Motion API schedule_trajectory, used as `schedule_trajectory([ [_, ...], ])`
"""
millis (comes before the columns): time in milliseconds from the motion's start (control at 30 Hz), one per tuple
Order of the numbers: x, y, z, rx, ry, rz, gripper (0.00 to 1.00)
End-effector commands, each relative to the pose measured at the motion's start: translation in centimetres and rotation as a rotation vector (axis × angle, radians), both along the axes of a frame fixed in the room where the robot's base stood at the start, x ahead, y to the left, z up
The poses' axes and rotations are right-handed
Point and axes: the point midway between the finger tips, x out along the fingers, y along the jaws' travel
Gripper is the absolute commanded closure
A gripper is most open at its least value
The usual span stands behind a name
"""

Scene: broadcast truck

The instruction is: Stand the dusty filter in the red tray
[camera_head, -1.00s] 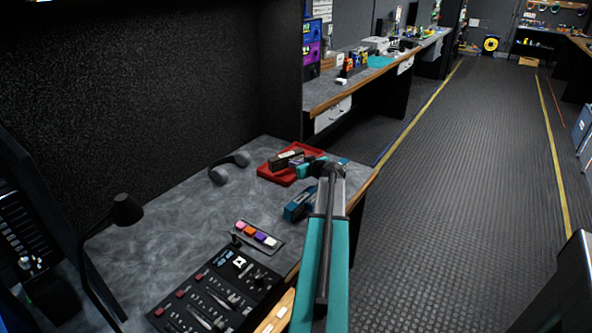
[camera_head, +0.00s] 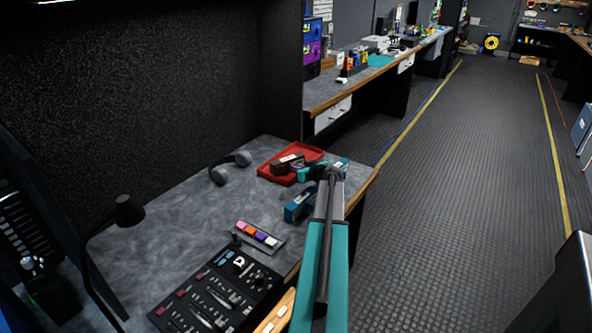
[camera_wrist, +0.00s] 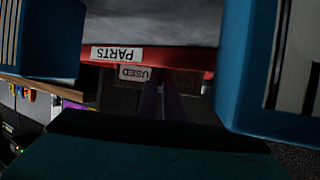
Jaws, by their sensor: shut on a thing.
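The red tray (camera_head: 268,171) lies on the grey worktop near its far right corner. Its rim shows in the wrist view (camera_wrist: 190,59) with a white PARTS label. My gripper (camera_head: 300,168) is shut on the dusty filter (camera_head: 289,162), a dark brown block with a pale label, seen over the tray. In the wrist view my two dark purple fingers (camera_wrist: 160,95) meet the dark filter (camera_wrist: 187,80), which bears a USED label. Whether the filter touches the tray floor is not clear.
A blue box (camera_head: 298,205) stands nearer on the worktop, and another blue one (camera_head: 341,163) beside the tray's right. Headphones (camera_head: 230,167) lie left of the tray. A black tool tray (camera_head: 215,290), colored blocks (camera_head: 258,236) and a lamp (camera_head: 127,211) are nearer. The middle worktop is clear.

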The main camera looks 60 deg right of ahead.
Motion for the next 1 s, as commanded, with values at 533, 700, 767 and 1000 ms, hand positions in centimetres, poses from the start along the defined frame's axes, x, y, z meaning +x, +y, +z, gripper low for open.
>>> schedule_trajectory([
  [533, -0.04, -0.03, -0.84, -0.002, 0.000, -0.001, 1.00],
  [700, -0.04, -0.04, -0.84, -0.001, 0.001, -0.001, 0.80],
  [767, -0.04, -0.04, -0.84, -0.001, 0.001, -0.001, 0.75],
  [1000, -0.05, -0.03, -0.84, -0.001, 0.001, -0.001, 0.75],
])
